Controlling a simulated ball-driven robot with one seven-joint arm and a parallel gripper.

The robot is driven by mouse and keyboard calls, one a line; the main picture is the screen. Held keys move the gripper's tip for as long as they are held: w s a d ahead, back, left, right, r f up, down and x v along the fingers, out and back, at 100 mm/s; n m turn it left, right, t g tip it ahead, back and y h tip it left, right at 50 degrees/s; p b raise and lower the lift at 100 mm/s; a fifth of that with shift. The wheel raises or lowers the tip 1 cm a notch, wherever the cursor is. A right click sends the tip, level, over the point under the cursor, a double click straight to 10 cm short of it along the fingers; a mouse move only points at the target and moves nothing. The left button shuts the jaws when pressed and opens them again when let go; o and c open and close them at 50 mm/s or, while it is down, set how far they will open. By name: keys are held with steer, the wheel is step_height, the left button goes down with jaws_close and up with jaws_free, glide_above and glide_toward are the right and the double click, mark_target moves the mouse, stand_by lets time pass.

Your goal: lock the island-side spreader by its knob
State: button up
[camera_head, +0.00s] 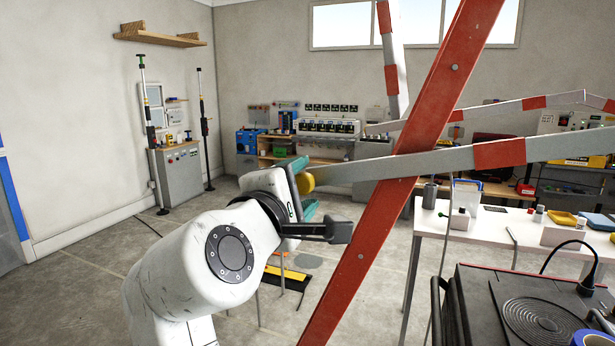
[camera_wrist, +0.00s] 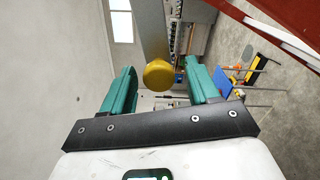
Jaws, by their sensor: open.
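The yellow knob (camera_head: 306,183) sits at the left end of a grey spreader bar (camera_head: 350,171) with a red band. The bar crosses the tilted red leg (camera_head: 400,165). My gripper (camera_head: 303,189) is open, with teal fingers at the knob. In the wrist view, the knob (camera_wrist: 159,74) appears in the gap between the two fingers of my gripper (camera_wrist: 161,72), with space on both sides. I cannot tell whether it lies between the fingertips or just beyond them. No finger visibly touches it.
A second leg and a farther banded bar (camera_head: 520,104) stand behind. A white table (camera_head: 480,228) with small items is at right. A dark box with a coiled top (camera_head: 535,310) is at front right. Floor at left (camera_head: 90,290) is clear.

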steer(key=shift+x, duration=1.5)
jaws_close()
